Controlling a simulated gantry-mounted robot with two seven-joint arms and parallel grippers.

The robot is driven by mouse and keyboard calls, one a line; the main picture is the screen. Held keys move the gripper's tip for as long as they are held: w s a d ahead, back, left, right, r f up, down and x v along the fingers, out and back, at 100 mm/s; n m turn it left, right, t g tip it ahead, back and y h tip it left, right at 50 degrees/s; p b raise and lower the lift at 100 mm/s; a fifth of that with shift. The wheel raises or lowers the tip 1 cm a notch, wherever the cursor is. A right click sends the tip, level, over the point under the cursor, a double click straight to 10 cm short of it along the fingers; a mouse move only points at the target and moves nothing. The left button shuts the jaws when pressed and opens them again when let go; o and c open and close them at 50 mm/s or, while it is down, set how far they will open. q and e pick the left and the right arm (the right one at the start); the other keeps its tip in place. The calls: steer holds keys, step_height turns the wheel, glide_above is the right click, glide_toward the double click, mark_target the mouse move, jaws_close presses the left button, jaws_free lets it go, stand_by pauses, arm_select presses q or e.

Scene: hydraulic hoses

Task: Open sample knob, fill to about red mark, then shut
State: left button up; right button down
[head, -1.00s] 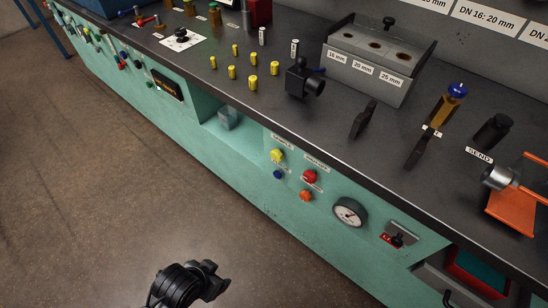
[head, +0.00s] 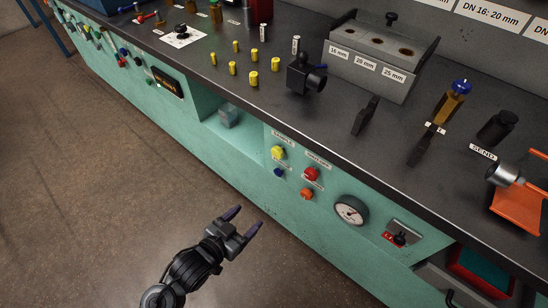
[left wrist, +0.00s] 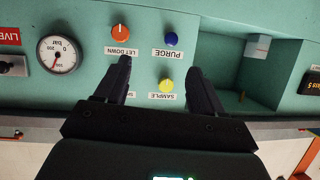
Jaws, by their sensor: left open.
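The yellow SAMPLE knob (head: 278,153) is on the teal front panel, right of the recess. In the left wrist view, where labels are upside down, the knob (left wrist: 166,86) shows between my fingers. My left gripper (head: 243,221) is open and empty, in front of and below the panel's knobs, apart from them. Its two dark fingers (left wrist: 160,68) point at the panel. A pale, box-like container (head: 228,117) stands in the recess; it also shows in the left wrist view (left wrist: 258,48). I cannot make out a red mark on it. My right gripper is not in view.
Near the SAMPLE knob are a red knob (head: 310,174), the blue PURGE knob (left wrist: 171,39) and the orange LET DOWN knob (left wrist: 121,32). A gauge (head: 350,211) is right of them. The bench edge overhangs the panel. The floor in front is clear.

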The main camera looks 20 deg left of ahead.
mark_target(275, 155)
arm_select(q)
steer(key=w+r+m+t+b, duration=0.1)
steer(key=w+r+b, duration=0.1)
steer(key=w, duration=0.4)
steer(key=w+r+m+t+h+b, duration=0.1)
steer(key=w+b, duration=0.2)
steer(key=w, duration=0.3)
steer(key=w+d+r+m+t+h+b, duration=0.1)
steer(key=w+r+b, duration=0.1)
steer(key=w, duration=0.4)
steer(key=shift+w+r+t, duration=0.3)
steer(key=shift+w+d+r+b, duration=0.1)
steer(key=shift+w+d+b, duration=0.05)
steer(key=shift+w+b, duration=0.25)
steer(key=shift+c, duration=0.5)
